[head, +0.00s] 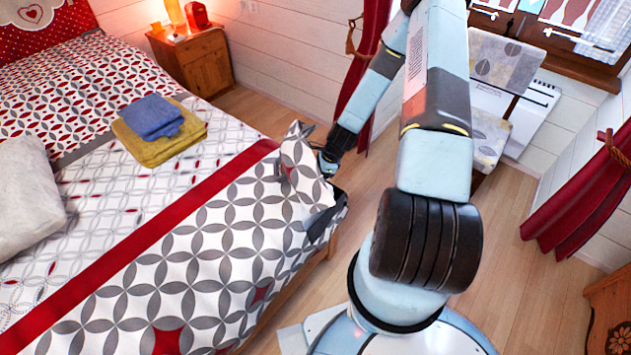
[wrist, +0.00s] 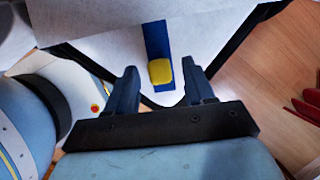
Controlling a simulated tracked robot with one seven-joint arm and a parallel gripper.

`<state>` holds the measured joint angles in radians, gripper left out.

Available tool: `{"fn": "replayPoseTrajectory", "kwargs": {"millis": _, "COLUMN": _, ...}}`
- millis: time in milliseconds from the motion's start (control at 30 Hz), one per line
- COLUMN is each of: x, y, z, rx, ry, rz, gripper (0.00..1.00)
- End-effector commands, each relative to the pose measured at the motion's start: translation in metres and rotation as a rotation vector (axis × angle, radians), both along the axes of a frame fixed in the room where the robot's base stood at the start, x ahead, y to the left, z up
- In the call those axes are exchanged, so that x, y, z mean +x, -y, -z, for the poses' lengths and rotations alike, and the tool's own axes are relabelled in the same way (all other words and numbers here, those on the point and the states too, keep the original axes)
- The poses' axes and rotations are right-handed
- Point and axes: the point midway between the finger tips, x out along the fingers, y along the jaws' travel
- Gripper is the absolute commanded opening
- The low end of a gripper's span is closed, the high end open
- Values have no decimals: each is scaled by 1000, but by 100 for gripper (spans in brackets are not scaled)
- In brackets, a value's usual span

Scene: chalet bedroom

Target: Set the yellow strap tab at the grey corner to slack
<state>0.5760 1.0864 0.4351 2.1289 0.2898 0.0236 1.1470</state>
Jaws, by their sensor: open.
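The yellow strap tab (wrist: 160,72) sits on a dark blue strap (wrist: 156,38) in the wrist view. The strap runs down a pale surface (wrist: 110,55) with dark edges that narrow to a corner. My gripper (wrist: 159,80) is open, with one finger on each side of the tab. I cannot tell whether either finger touches it. In the head view my gripper (head: 328,164) is at the near bed corner, beside a raised flap of patterned cover (head: 302,168). The flap hides part of it, and the tab and strap are hidden there.
The bed (head: 190,250) fills the left, with folded blue (head: 150,115) and yellow (head: 160,148) cloths and a pillow (head: 28,195). A nightstand (head: 200,62) stands behind. A chair (head: 490,90) and red curtains (head: 590,195) are right. Wooden floor (head: 540,290) is clear between.

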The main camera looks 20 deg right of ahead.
Motion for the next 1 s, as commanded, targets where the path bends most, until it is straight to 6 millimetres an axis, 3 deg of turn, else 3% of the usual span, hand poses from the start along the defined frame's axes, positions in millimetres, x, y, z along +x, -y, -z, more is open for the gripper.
{"fn": "replayPoseTrajectory", "kwargs": {"millis": 200, "x": 1, "y": -6, "z": 15, "rx": 0, "ry": 0, "rz": 0, "gripper": 53}}
{"fn": "replayPoseTrajectory", "kwargs": {"millis": 567, "x": 2, "y": -7, "z": 18, "rx": 0, "ry": 0, "rz": 0, "gripper": 53}}
{"fn": "replayPoseTrajectory", "kwargs": {"millis": 1000, "x": 2, "y": -7, "z": 18, "rx": 0, "ry": 0, "rz": 0, "gripper": 11}}
